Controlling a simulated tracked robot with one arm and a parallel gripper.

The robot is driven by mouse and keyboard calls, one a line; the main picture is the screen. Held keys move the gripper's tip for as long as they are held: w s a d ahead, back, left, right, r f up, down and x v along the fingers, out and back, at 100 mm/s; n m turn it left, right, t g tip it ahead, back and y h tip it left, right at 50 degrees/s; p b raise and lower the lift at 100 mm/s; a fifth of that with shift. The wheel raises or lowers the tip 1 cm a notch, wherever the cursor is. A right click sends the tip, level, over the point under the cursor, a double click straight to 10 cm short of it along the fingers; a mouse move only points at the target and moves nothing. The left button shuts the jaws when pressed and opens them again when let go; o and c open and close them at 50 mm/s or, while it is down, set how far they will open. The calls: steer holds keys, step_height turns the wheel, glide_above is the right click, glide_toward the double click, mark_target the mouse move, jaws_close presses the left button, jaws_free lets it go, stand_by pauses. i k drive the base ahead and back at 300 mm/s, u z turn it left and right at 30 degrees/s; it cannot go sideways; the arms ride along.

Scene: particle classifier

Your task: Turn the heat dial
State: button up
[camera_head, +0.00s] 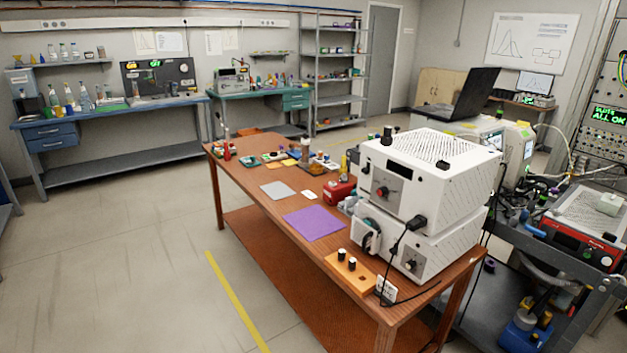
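Two white instrument boxes are stacked at the right end of a brown table. The upper box (440,165) has a dark dial with a red centre (382,192) on its front face. The lower box (440,250) has a smaller dark knob (411,264) on its front. No label is readable, so I cannot tell which of these is the heat dial. The dials' pointer settings are too small to read. My gripper is not in view, and nothing is seen touching either dial.
The brown table (240,171) holds a purple mat (314,223), a grey mat (278,190), a red box (340,189) and an orange block with two black knobs (349,271). A black cable hangs before the lower box. Open floor (130,240) lies left; a crowded dark cart stands right.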

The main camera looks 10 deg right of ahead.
mark_target(383, 191)
steer(key=u, duration=0.2)
steer(key=i, duration=1.65)
steer(key=z, duration=0.5)
